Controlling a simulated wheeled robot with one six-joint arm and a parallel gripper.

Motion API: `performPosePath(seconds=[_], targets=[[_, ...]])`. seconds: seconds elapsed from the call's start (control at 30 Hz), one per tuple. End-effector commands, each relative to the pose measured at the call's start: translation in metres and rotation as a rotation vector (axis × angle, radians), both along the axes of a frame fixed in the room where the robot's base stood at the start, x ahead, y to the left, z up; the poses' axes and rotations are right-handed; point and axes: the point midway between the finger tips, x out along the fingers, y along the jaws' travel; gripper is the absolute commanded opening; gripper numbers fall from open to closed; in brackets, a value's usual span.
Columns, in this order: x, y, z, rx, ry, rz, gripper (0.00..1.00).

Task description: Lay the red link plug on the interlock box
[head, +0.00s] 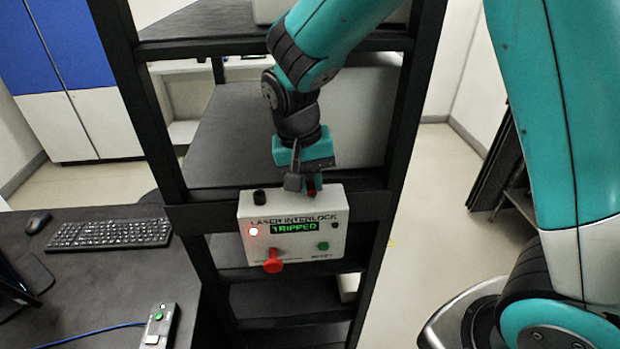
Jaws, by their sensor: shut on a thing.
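The interlock box (247,212) is a pale box on the front of a dark rack. Its display reads "TRIPPED" in green, and a red lamp is lit at its left. A black knob or socket stands on its top left. My gripper (304,187) points down just over the top right of the box. It is shut on a small dark red piece, the red link plug (311,190), which is mostly hidden by the fingers. I cannot tell whether the plug touches the box top.
A red mushroom-shaped knob (273,266) sticks out from the box's lower front, with a green button (323,246) to its right. Dark rack posts stand on both sides. A desk (95,265) at left holds a keyboard (112,233), a mouse (38,222) and a small button box (159,325).

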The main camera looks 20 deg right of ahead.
Motion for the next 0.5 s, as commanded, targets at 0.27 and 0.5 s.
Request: performPosePath(seconds=[0.27,0.5], targets=[[-0.0001,0.0003,-0.0083,0.001,-0.001,0.0,0.0],[-0.0001,0.0004,-0.0116,0.001,-0.001,0.001,0.26]])
